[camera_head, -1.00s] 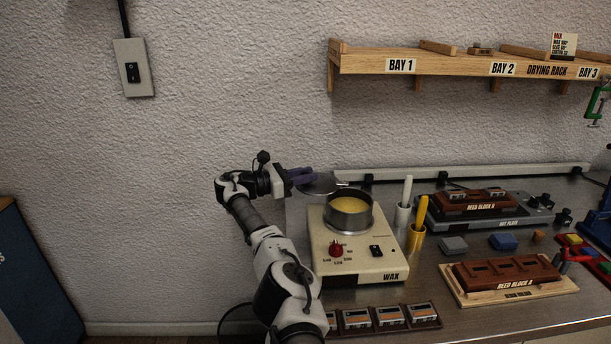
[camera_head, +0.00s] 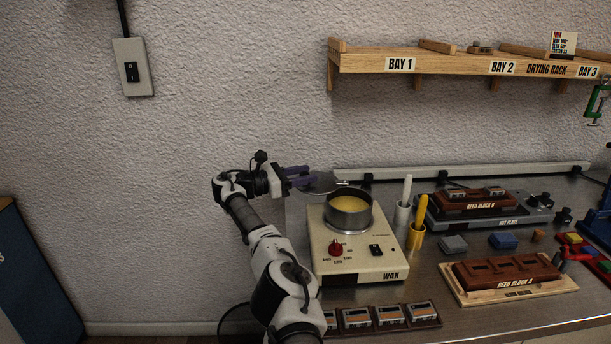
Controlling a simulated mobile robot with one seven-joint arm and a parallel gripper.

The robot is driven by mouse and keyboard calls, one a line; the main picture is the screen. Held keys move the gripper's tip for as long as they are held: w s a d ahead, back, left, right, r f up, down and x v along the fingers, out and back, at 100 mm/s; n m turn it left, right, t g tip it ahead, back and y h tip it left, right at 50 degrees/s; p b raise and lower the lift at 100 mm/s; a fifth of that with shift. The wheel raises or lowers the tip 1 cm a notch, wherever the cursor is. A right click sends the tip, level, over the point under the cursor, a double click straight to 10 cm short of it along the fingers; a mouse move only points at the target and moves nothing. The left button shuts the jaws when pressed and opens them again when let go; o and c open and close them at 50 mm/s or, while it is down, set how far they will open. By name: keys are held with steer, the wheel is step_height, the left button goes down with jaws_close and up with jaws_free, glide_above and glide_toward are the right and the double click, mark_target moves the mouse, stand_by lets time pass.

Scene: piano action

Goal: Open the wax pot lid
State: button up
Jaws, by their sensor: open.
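The wax pot (camera_head: 349,218) stands on a cream heater box (camera_head: 370,260) marked WAX. The pot is uncovered and yellow wax (camera_head: 349,205) shows inside. Its grey lid (camera_head: 321,184) is swung back at the pot's far left side, tilted, and partly hidden by my fingers. My gripper (camera_head: 308,176) is open, with its dark purple fingers spread at the lid's left edge. I cannot tell whether a finger touches the lid.
White (camera_head: 403,203) and yellow (camera_head: 419,222) holders with sticks stand right of the heater. A hot plate (camera_head: 468,215) and reed blocks are further right. A tray of several small blocks (camera_head: 388,317) lies in front. The drying rack (camera_head: 450,63) hangs above on the wall.

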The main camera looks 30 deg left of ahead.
steer(key=b+v, duration=0.3)
steer(key=v, duration=1)
